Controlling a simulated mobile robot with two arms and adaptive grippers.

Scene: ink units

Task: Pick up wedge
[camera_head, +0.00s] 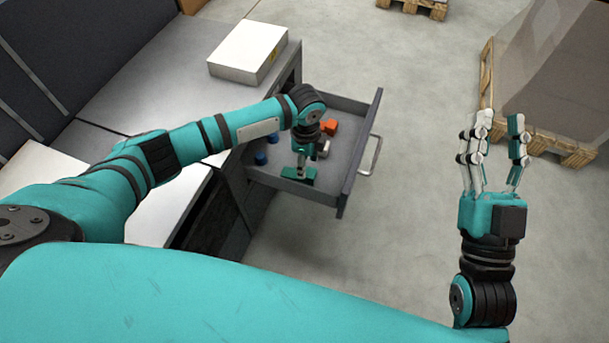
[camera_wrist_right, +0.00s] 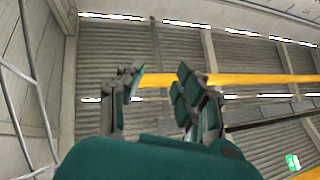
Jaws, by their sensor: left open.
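An orange block (camera_head: 330,126), which may be the wedge, lies in the open grey drawer (camera_head: 347,177) near its far side. Its exact shape is too small to tell. My left gripper (camera_head: 309,166) reaches down into the drawer, on the near side of the orange block, with its fingers apart. I cannot see anything between them, and the arm hides part of the drawer. My right gripper (camera_head: 494,140) is raised over the floor at the right, open and empty. Its spread fingers also show in the right wrist view (camera_wrist_right: 160,95), against the ceiling.
Blue cylinders (camera_head: 261,158) stand in the drawer to the left of my left gripper. The drawer walls and handle (camera_head: 371,156) surround that space. A white box (camera_head: 248,51) sits on the grey worktop (camera_head: 170,75). Pallets with a wrapped load (camera_head: 550,75) stand at far right.

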